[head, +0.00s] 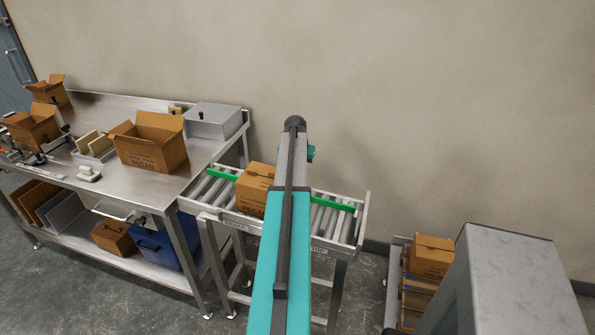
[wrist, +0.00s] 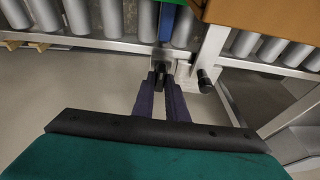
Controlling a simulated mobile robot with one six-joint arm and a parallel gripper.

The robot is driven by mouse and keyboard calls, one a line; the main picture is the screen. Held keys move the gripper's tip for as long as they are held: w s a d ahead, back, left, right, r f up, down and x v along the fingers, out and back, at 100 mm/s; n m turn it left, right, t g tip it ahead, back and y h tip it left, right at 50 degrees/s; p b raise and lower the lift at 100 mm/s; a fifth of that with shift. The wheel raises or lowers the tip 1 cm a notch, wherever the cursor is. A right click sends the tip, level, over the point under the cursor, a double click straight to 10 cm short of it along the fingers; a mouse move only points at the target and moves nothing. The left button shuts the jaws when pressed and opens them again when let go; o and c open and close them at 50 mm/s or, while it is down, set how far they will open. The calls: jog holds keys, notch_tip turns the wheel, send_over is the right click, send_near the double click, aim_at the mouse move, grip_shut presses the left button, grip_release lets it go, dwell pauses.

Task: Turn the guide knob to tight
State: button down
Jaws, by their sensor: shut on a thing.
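In the wrist view my gripper (wrist: 164,80) has its two dark fingers around a small black knob (wrist: 163,68) on the front rail of the roller conveyor (wrist: 120,45). The fingertips hide part of the knob, and any tight or loose marks cannot be read. A second black knob or peg (wrist: 205,78) sticks out just right of the fingers, beside a pale bracket. The conveyor also shows in the head view (head: 345,225), with green guide strips (head: 222,174) and a cardboard box (head: 252,190) on its rollers. My arm hides the gripper and the knob there.
A steel table (head: 200,160) with open cartons and a grey metal box (head: 213,121) stands left of the conveyor. A blue bin (head: 160,247) sits on its lower shelf. A rack with boxes (head: 432,257) stands at the right. A box (wrist: 262,15) overhangs the wrist view's upper right.

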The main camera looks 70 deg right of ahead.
jog(key=shift+r, duration=0.1)
jog(key=c, duration=1.8)
grip_release()
jog(key=shift+o, duration=0.2)
jog(key=b+v, duration=0.2)
jog(key=v, duration=1.1)
jog(key=shift+a+r, duration=0.2)
jog(key=shift+r, duration=0.1)
jog(key=shift+s, duration=0.1)
